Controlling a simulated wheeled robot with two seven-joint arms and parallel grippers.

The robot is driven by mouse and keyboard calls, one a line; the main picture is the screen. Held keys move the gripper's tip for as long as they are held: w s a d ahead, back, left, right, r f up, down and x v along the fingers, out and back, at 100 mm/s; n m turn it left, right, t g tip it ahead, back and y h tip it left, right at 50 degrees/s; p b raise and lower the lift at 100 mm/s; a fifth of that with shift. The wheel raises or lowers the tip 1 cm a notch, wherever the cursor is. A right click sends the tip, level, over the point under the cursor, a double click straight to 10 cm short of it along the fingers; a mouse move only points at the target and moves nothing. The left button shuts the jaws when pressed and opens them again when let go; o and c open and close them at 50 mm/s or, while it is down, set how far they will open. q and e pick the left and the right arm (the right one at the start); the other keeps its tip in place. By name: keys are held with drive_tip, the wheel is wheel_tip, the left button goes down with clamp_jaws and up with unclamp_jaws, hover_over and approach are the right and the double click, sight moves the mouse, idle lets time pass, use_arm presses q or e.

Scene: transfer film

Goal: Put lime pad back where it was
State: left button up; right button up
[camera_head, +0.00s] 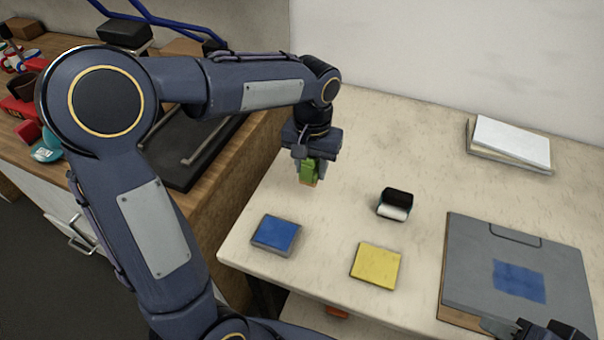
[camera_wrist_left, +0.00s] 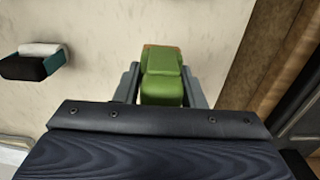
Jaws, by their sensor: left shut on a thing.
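My left gripper (camera_head: 309,176) is shut on a green block-like thing, the lime pad by its colour (camera_head: 308,171), with a tan lower edge. It is held over the left part of the pale table, and I cannot tell its exact height. In the left wrist view the lime pad (camera_wrist_left: 161,76) sits between the two grey fingers of the left gripper (camera_wrist_left: 161,88). A blue pad (camera_head: 276,234) and a yellow pad (camera_head: 376,265) lie flat on the table, nearer than the gripper. My right gripper (camera_head: 535,329) only partly shows at the bottom right edge; its fingers are unclear.
A small black, white and teal thing (camera_head: 396,204) stands right of the left gripper. A grey board (camera_head: 470,262) with a blue square (camera_head: 519,281) lies at right. A paper stack (camera_head: 510,142) is at the back. A wooden counter (camera_head: 222,150) adjoins the table at left.

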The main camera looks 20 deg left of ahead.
use_arm(q)
hover_over(303, 188)
drive_tip(key=f, duration=0.4)
drive_tip(key=shift+s+d, duration=0.2)
drive_tip(key=shift+d, duration=0.1)
drive_tip(key=f, duration=0.3)
drive_tip(key=shift+w+a+f, duration=0.2)
drive_tip(key=shift+a, duration=0.1)
drive_tip(key=shift+f, duration=0.3)
drive_tip(key=shift+f, duration=0.15)
drive_tip(key=o, duration=0.9)
